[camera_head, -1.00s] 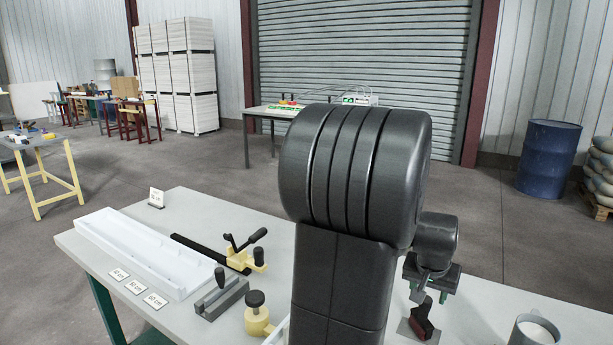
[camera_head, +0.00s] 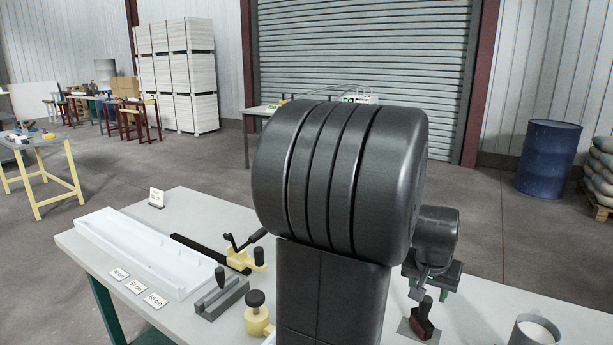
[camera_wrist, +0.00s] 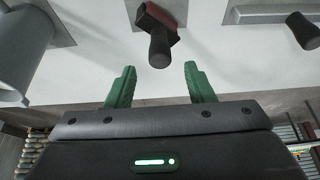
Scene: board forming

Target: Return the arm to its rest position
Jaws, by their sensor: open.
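My gripper (camera_wrist: 160,82) shows in the wrist view with its two green fingers apart and nothing between them. A red block with a dark handle (camera_wrist: 157,35) stands on a plate beyond the fingertips, apart from them. In the head view my large dark arm links fill the middle, and my gripper (camera_head: 428,289) shows small at the right, above the table. The red block tool (camera_head: 421,320) is just below it, on a grey plate. The fingertips are hard to make out in the head view.
A blue barrel (camera_head: 548,160) stands behind.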

